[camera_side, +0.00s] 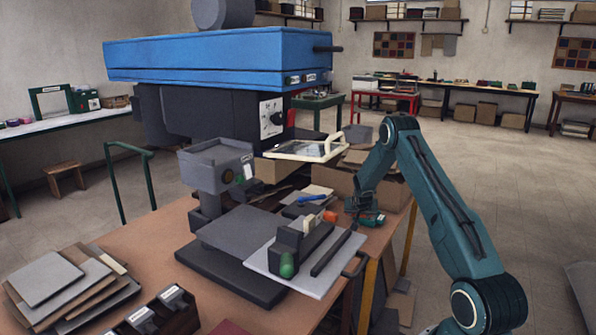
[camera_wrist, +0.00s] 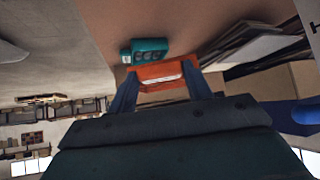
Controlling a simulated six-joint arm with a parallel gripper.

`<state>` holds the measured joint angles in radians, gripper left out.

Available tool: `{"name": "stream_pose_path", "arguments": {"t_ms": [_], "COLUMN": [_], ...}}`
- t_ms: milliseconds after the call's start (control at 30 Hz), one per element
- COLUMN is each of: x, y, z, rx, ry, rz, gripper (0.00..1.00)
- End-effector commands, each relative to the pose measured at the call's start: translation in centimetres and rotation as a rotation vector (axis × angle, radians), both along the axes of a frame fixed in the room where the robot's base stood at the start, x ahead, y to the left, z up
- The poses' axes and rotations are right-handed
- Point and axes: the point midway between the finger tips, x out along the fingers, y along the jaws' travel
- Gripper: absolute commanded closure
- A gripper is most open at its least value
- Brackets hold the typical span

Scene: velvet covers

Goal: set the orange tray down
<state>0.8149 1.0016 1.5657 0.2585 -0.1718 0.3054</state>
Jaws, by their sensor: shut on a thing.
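The orange tray (camera_wrist: 152,71) is between my gripper's two fingers in the wrist view, with a pale patch along its near side. My gripper (camera_wrist: 160,75) is shut on it. A teal block with round recesses (camera_wrist: 149,50) lies just beyond the tray, close to it or touching; I cannot tell which. In the side view my gripper (camera_side: 358,207) is low over the right end of the brown bench (camera_side: 145,240), and the teal block (camera_side: 374,219) shows beside it. The tray is hard to make out there, and any gap beneath it cannot be judged.
A grey plate (camera_side: 325,275) carrying a dark fixture with a green knob stands left of my gripper. A blue-topped press (camera_side: 220,55) rises behind. Cardboard boxes (camera_side: 325,185) stand close behind my gripper. Brown bench surface shows bare beyond the teal block in the wrist view.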

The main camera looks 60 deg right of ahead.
Motion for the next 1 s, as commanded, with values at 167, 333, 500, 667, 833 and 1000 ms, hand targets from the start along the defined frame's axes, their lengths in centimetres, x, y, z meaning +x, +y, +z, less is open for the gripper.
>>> {"name": "stream_pose_path", "arguments": {"t_ms": [167,333,500,667,833,1000], "x": [0.0,0.0,0.1,0.1,0.0,0.0], "y": [0.0,0.0,-0.1,-0.1,0.0,0.0], "z": [-3.4,-5.5,-6.3,-6.4,-7.5,-9.2], "rx": [0.001,-0.001,-0.002,-0.002,0.0,0.0], "ry": [0.001,0.0,-0.002,-0.002,0.0,0.0], "rz": [-0.001,0.0,0.0,0.0,0.0,0.0], "gripper": [0.83,0.83,0.83,0.83,0.83,0.83]}}
